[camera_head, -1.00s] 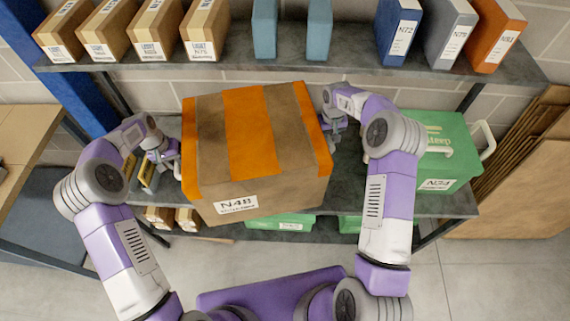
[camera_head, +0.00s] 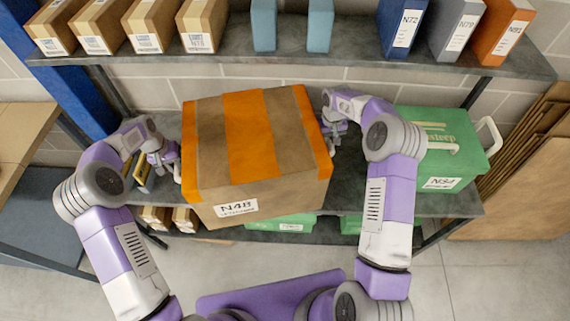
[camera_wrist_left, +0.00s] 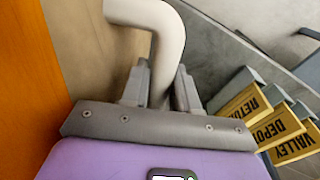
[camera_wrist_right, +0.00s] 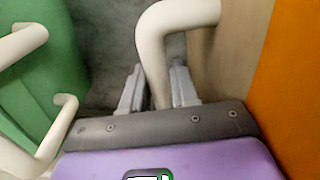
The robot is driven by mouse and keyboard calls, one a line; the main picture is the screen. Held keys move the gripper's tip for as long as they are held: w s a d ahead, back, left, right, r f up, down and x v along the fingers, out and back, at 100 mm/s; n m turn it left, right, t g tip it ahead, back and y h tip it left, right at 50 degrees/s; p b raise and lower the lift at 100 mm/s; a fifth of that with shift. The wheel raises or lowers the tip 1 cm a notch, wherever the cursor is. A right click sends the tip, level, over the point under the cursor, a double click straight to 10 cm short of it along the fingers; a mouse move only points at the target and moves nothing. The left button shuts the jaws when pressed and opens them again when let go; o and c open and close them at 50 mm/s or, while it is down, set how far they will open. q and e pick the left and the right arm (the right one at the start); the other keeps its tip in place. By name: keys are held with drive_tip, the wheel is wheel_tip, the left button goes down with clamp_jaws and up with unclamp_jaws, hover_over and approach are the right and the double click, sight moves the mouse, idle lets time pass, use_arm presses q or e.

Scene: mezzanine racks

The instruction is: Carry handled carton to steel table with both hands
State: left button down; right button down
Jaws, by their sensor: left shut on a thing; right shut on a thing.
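The handled carton (camera_head: 285,150) is a large brown box with orange stripes and an N48 label. It is held between my two arms, in front of the rack's middle shelf; I cannot tell its height above the shelf. My left gripper (camera_head: 174,160) is shut on the carton's white left handle (camera_wrist_left: 165,35), as the left wrist view (camera_wrist_left: 160,92) shows. My right gripper (camera_head: 328,140) is shut on the white right handle (camera_wrist_right: 165,22), clear in the right wrist view (camera_wrist_right: 157,88). No steel table can be made out for sure.
A green handled crate (camera_head: 445,165) labelled N34 stands on the shelf just right of my right arm. Small cartons (camera_head: 150,25) and binders (camera_head: 455,25) fill the shelf above. A wooden-topped table (camera_head: 25,130) is at far left. Yellow-labelled items (camera_wrist_left: 275,125) sit beside my left gripper.

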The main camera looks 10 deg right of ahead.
use_arm(q)
drive_tip(key=shift+a+f+b, duration=0.15)
drive_tip(key=shift+f+b, duration=0.2)
drive_tip(key=shift+f, duration=0.05)
use_arm(e)
drive_tip(key=shift+d+f, duration=0.15)
drive_tip(key=shift+f, duration=0.25)
use_arm(q)
drive_tip(key=c, duration=1.3)
unclamp_jaws()
drive_tip(key=shift+f, duration=0.1)
use_arm(e)
drive_tip(key=c, duration=1.3)
unclamp_jaws()
drive_tip(key=shift+f, duration=0.1)
use_arm(q)
drive_tip(key=o, duration=0.4)
use_arm(e)
drive_tip(key=o, duration=0.4)
use_arm(q)
drive_tip(key=shift+o, duration=0.2)
use_arm(e)
drive_tip(key=shift+o, duration=0.2)
drive_tip(key=shift+r, duration=0.2)
wheel_tip(320, 180, up, 7)
drive_tip(key=shift+r, duration=0.15)
use_arm(q)
wheel_tip(320, 180, up, 12)
drive_tip(key=a, duration=0.2)
drive_tip(key=shift+s+a, duration=0.1)
